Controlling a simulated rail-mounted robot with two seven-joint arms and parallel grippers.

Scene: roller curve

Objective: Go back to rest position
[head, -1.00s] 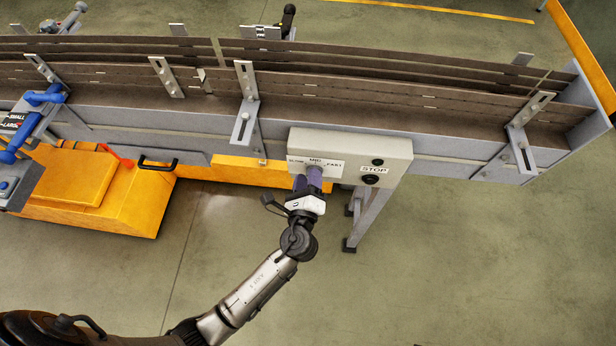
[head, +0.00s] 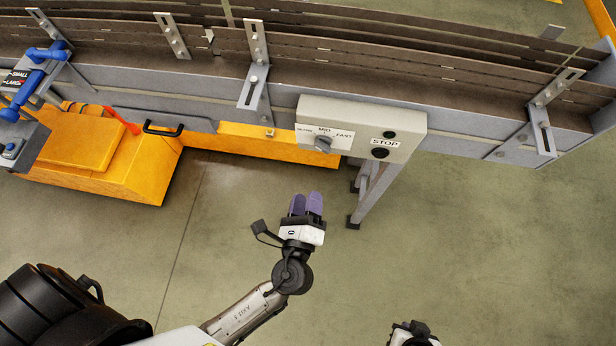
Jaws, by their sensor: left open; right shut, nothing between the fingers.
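My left gripper (head: 305,204) has purple fingers and a white body. It is open, with a narrow gap between the fingers, and empty above the floor. It is apart from the grey control box (head: 408,118), below it in the picture. The speed knob (head: 323,143) on that box is uncovered, among labels including MID and FAST; its exact setting is hard to read. My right gripper (head: 411,329) shows at the bottom edge, mostly cut off. It is shut and away from everything else.
The curved roller conveyor (head: 400,70) with its side rails spans the top. A STOP label and black button (head: 379,153) are on the box. A support leg (head: 372,193) stands below. An orange unit (head: 95,160) is at left. The floor (head: 480,240) is clear.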

